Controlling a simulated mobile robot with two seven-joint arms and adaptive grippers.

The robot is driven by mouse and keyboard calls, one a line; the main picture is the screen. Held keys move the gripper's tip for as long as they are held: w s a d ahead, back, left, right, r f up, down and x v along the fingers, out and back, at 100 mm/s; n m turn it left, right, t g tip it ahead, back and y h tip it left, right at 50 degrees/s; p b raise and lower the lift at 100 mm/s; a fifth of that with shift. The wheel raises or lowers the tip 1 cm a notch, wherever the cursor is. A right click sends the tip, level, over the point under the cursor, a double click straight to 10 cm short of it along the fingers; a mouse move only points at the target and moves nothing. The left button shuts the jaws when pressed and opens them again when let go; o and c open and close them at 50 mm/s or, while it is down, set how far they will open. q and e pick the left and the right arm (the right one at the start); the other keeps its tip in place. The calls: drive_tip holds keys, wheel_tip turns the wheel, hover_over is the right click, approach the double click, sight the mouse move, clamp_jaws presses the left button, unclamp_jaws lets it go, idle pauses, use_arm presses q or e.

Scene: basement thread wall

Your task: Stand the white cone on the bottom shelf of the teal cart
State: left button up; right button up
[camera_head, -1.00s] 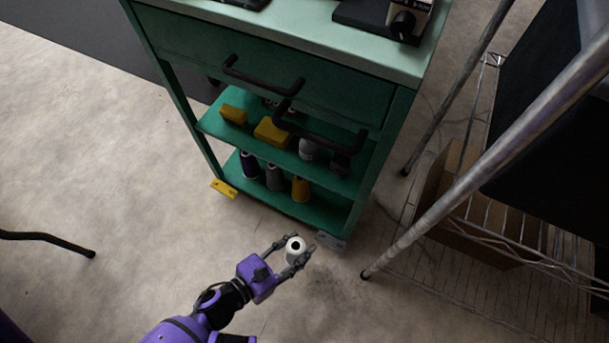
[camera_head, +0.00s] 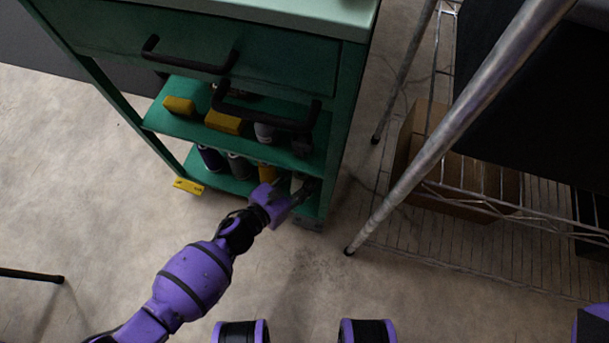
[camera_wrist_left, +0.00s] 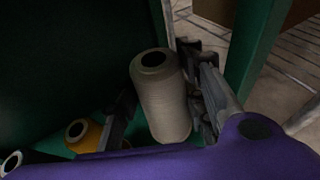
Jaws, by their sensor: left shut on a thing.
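The teal cart (camera_head: 330,130) stands ahead with a drawer, a middle shelf and a bottom shelf (camera_head: 224,184). My left gripper (camera_head: 302,188) reaches into the right front part of the bottom shelf level. In the left wrist view the white cone (camera_wrist_left: 163,105) is upright or slightly tilted between the fingers of my left gripper, which is shut on it. A yellow cone (camera_wrist_left: 84,136) stands left of it, apart. My right gripper is not in view.
A dark blue cone (camera_head: 210,158), a grey cone (camera_head: 238,167) and the yellow cone (camera_head: 266,173) stand on the bottom shelf's left and middle. The middle shelf (camera_head: 180,125) hangs above. A metal pole (camera_head: 440,145) and wire rack (camera_head: 470,197) stand at right.

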use_arm(q)
drive_tip(key=w, duration=0.1)
drive_tip(key=w+d, duration=0.1)
drive_tip(key=w, duration=0.1)
drive_tip(key=shift+f+b, duration=0.2)
drive_tip(key=shift+b, duration=0.15)
drive_tip(key=shift+s+f+b, duration=0.1)
drive_tip(key=shift+f+b, duration=0.3)
drive_tip(key=shift+f, duration=0.35)
wheel_tip(320, 180, down, 5)
drive_tip(key=b, duration=0.3)
drive_tip(key=shift+w+f, duration=0.1)
drive_tip(key=shift+w, duration=0.15)
drive_tip(key=o, duration=0.8)
drive_tip(key=shift+f+b, duration=0.15)
drive_tip(key=shift+b, duration=0.2)
drive_tip(key=o, duration=0.5)
drive_tip(key=shift+c, duration=0.2)
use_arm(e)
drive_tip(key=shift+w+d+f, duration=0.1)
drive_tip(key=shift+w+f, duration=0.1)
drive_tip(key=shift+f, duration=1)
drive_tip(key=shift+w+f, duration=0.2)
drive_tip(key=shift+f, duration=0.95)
use_arm(q)
drive_tip(key=shift+r, duration=0.2)
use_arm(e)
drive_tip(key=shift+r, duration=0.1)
